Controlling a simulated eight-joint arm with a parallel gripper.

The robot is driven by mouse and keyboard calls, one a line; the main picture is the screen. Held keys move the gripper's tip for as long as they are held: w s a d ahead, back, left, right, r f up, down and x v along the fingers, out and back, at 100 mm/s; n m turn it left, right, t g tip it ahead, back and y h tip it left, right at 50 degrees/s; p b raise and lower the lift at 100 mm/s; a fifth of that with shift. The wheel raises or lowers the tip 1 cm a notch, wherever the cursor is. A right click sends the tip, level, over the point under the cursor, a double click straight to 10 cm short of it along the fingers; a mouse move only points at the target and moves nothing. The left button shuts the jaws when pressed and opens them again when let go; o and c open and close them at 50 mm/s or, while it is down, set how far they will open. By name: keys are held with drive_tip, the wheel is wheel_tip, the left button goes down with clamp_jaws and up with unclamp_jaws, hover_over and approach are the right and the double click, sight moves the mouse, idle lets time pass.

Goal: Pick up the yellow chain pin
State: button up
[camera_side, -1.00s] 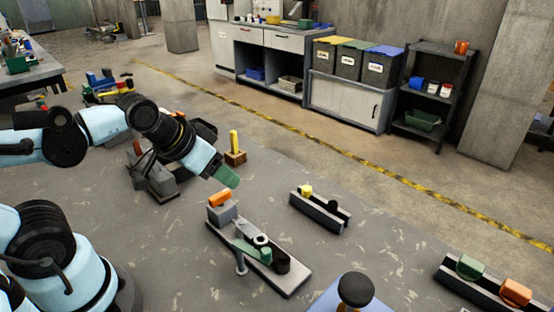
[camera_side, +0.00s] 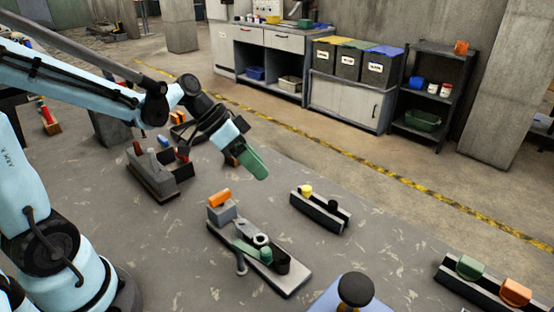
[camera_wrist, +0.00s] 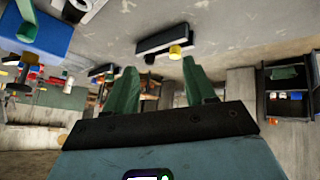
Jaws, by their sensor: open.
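A short yellow pin (camera_side: 306,189) sits at the far left end of a dark, grey-edged rail holder (camera_side: 325,214) in the side view. In the wrist view the yellow pin (camera_wrist: 176,52) and its rail (camera_wrist: 165,40) show beyond my fingers, between their tips. My gripper (camera_side: 262,174) has green fingers and hangs in the air, up and left of this pin and apart from it. In the wrist view my gripper (camera_wrist: 161,68) is open, with nothing between its fingers. I cannot tell whether this short pin is the chain pin.
A grey fixture with an orange block (camera_side: 219,197) and a green lever (camera_side: 246,247) stands below my gripper. Another grey fixture (camera_side: 155,180) is to its left. A rail with green and orange pieces (camera_side: 515,291) lies at lower right.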

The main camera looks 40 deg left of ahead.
sight(306, 187)
drive_tip(key=w+a+f+m+t+h, duration=0.1)
drive_tip(key=w+a+f+m+h, duration=0.35)
drive_tip(key=m+h, duration=0.2)
drive_tip(key=shift+m, duration=0.35)
drive_tip(key=x, duration=1.1)
drive_tip(key=shift+w+d+f, duration=0.1)
drive_tip(key=shift+w+d, duration=0.1)
drive_tip(key=shift+w, duration=0.2)
clamp_jaws()
